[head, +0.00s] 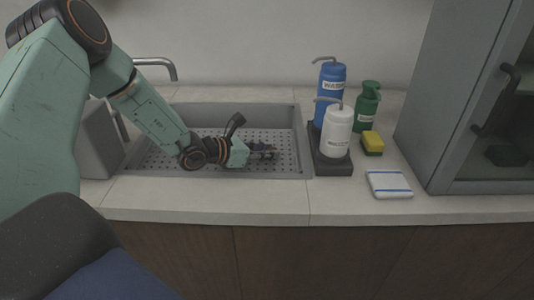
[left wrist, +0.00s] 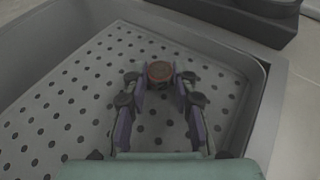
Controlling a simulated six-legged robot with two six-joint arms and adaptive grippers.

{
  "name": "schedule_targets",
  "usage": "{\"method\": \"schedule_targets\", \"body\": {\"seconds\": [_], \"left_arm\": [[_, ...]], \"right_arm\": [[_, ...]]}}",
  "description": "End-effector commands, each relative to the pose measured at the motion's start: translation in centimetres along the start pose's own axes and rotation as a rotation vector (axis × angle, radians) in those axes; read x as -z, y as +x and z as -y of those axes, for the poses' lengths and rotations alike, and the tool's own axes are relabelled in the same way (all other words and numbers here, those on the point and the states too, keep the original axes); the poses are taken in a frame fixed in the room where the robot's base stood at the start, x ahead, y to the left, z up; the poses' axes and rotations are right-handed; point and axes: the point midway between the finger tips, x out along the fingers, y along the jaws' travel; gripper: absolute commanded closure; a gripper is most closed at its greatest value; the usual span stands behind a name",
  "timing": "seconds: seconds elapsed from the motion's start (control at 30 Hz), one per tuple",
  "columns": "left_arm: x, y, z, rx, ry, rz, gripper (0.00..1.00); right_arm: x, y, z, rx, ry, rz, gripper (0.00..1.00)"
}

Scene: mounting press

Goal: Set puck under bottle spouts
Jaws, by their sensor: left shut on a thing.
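The puck (left wrist: 160,72) is a small dark disc with a reddish-brown rim, seen in the left wrist view between the fingertips. My left gripper (left wrist: 160,84) is shut on it, above the perforated floor of the sink. In the head view my left gripper (head: 268,152) reaches over the sink, pointing right; the puck cannot be made out there. A blue bottle (head: 329,92) and a white bottle (head: 336,132), both with grey bent spouts, stand in a dark caddy (head: 333,168) right of the sink. My right gripper is not in view.
The grey sink (head: 305,140) has a raised rim and a faucet (head: 158,62) behind it. A grey cabinet (head: 440,90) stands farther right. The front counter strip (head: 230,200) is clear.

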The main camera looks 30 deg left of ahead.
Motion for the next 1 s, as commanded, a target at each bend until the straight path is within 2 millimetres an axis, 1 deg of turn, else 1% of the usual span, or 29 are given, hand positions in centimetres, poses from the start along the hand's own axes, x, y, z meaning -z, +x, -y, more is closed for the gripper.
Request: {"method": "schedule_targets", "body": {"seconds": [0.23,0.4,0.43,0.67,0.7,1.0], "left_arm": [[-0.11,0.24,0.05,0.001,0.002,0.001,0.95],[0.28,0.38,0.04,0.001,0.002,0.001,0.95],[0.25,0.36,0.04,0.001,0.002,0.001,0.72],[0.18,0.32,0.04,0.001,0.002,0.001,0.52],[0.17,0.32,0.04,0.001,0.002,0.001,0.51],[0.07,0.27,0.04,0.001,0.002,0.0,0.51]], "right_arm": [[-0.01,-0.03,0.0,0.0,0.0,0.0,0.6],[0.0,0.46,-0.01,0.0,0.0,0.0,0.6],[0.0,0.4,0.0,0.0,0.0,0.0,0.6],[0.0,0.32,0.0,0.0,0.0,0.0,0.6],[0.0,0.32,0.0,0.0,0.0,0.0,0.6],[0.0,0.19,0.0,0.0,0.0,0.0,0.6]]}}
